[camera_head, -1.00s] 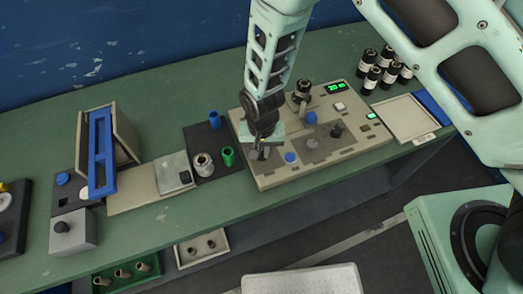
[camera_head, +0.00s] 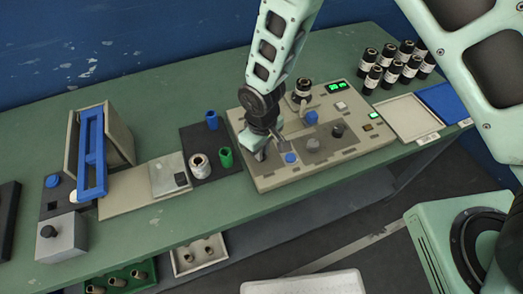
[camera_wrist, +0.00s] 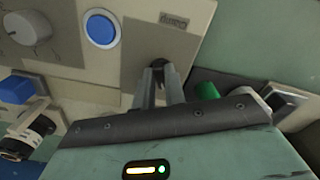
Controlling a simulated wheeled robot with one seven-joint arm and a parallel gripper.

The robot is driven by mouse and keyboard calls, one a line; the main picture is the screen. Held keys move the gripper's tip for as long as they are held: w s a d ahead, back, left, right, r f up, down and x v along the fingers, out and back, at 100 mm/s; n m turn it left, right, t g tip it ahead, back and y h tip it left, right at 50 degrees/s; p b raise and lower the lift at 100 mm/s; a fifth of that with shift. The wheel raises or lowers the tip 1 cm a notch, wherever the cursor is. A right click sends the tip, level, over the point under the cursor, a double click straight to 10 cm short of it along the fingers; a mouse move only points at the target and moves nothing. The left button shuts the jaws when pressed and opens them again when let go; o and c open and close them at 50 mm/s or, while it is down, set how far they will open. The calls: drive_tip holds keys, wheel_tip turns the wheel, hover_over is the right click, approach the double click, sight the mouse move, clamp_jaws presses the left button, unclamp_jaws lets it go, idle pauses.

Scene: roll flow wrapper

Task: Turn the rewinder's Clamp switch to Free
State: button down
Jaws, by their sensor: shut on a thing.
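The rewinder (camera_head: 350,152) is a beige panel unit on the green bench. In the wrist view, the Clamp switch (camera_wrist: 158,63) is a small dark knob on a grey-brown plate, with a small label nearby that is too blurred to read surely. My gripper (camera_wrist: 160,75) points down at it, with its two fingers shut on the knob. In the head view my gripper (camera_head: 259,154) is at the panel's front left and hides most of the switch. The switch's exact setting cannot be read.
A round blue button (camera_head: 290,158) and a grey dial (camera_head: 313,143) lie right of my gripper. A spindle with a black top (camera_head: 302,92) stands behind. A green cup (camera_head: 226,157) and metal roller (camera_head: 199,165) stand close on the left.

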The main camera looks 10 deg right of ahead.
drive_tip(key=shift+n, duration=0.5)
drive_tip(key=c, duration=1.5)
unclamp_jaws()
drive_tip(key=shift+o, duration=0.2)
wheel_tip(320, 180, up, 18)
drive_tip(key=b, duration=0.2)
drive_tip(key=shift+f+b, duration=0.25)
drive_tip(key=shift+b, duration=0.15)
drive_tip(key=s+d+r, duration=0.2)
drive_tip(key=s+d, duration=0.3)
drive_tip(key=s, duration=0.4)
drive_tip(key=s+d+r+m, duration=0.1)
drive_tip(key=s+d+r, duration=0.2)
drive_tip(key=s, duration=0.6)
drive_tip(key=shift+d+r+m+y, duration=0.3)
drive_tip(key=shift+d+r, duration=0.05)
drive_tip(key=shift+d, duration=0.6)
